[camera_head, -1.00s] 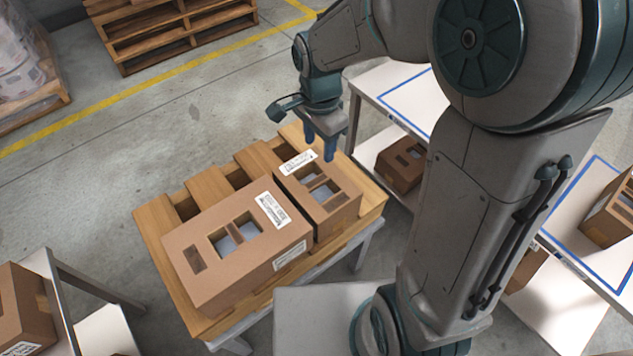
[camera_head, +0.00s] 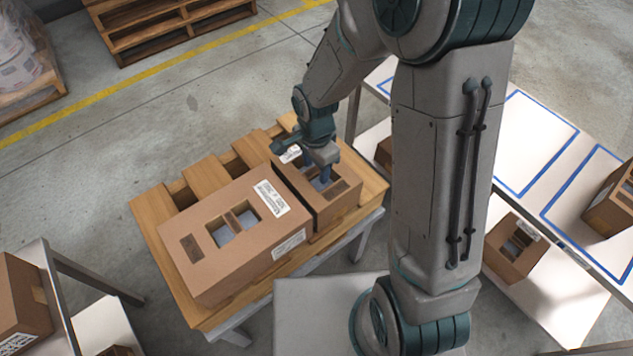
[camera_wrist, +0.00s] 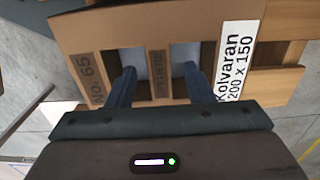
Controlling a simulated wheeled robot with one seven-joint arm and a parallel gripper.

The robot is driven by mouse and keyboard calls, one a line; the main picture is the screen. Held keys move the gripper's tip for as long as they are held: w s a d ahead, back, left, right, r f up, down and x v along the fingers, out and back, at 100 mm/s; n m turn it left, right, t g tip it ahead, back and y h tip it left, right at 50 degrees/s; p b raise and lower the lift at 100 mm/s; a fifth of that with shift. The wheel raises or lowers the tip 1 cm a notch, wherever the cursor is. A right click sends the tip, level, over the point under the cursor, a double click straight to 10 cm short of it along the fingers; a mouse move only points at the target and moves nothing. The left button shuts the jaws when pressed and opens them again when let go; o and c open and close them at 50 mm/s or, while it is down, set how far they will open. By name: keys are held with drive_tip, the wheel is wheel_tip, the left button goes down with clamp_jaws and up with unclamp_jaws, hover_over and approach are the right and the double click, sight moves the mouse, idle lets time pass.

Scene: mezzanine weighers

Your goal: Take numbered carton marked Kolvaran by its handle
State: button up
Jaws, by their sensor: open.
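The carton marked Kolvaran (camera_wrist: 215,20) fills the upper part of the wrist view, with a white label and a "No. 65" patch. Between its two openings runs a cardboard handle strip (camera_wrist: 158,75). In the head view the carton (camera_head: 338,207) is the smaller one, at the right end of a slatted wooden pallet (camera_head: 160,222). My gripper (camera_wrist: 156,84) is open, with one finger at each opening, on either side of the handle strip. In the head view my gripper (camera_head: 318,178) is down at the carton's top and hides part of it. How deep the fingertips reach is unclear.
A larger carton (camera_head: 205,262) stands close on the left on the same pallet. White tables with blue outlines (camera_head: 535,140) and more cartons (camera_head: 515,250) are at the right. Another carton (camera_head: 22,300) stands at the lower left.

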drive_tip(key=shift+f, duration=0.25)
clamp_jaws()
drive_tip(key=shift+r, duration=0.1)
